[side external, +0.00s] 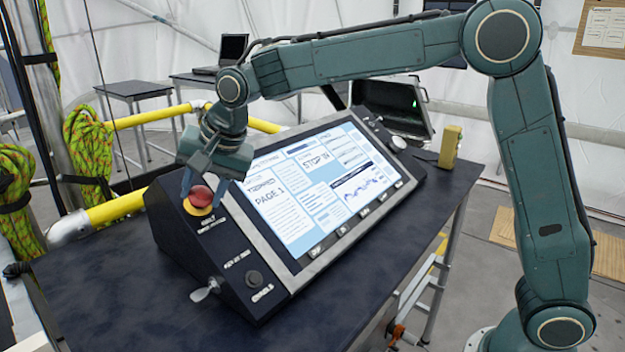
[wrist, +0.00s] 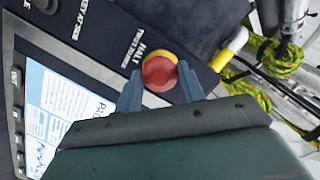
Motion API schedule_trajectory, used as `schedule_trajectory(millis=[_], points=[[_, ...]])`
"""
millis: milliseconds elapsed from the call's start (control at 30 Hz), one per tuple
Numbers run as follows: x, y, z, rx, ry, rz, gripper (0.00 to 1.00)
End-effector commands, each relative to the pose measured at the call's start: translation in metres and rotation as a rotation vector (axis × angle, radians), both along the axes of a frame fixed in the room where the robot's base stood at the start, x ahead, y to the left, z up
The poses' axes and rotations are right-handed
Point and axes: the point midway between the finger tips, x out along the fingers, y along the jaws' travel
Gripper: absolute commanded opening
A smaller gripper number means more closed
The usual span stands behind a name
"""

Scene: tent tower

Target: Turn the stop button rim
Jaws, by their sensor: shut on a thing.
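The stop button (side external: 201,196) is a red mushroom head on a yellow ring, on the left end of the sloped black console (side external: 185,240). My gripper (side external: 203,184) comes down over it from above. In the wrist view the red button (wrist: 159,73) sits between the two blue-grey fingertips of my gripper (wrist: 159,84), one on each side. The gripper is shut on the button rim. Part of the yellow ring shows above the red head in the wrist view; the near side is hidden by the button and gripper.
The console's lit screen (side external: 320,185) lies right of the button. A small black knob (side external: 254,277) and a silver key-like lever (side external: 205,290) sit near its front. A yellow box (side external: 450,147) stands on the dark table (side external: 110,290). Yellow pipes (side external: 120,207) run behind.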

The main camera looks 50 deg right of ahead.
Motion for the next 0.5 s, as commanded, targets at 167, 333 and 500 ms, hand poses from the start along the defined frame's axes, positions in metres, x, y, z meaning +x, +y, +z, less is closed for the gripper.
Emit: schedule_trajectory(millis=[167,333,500], points=[[0.0002,-0.0002,0.0007,0.000,-0.002,0.001,0.59],[0.0002,-0.0001,0.0004,0.000,-0.002,0.001,0.61],[-0.0002,-0.0002,0.0008,-0.001,-0.001,0.000,0.61]])
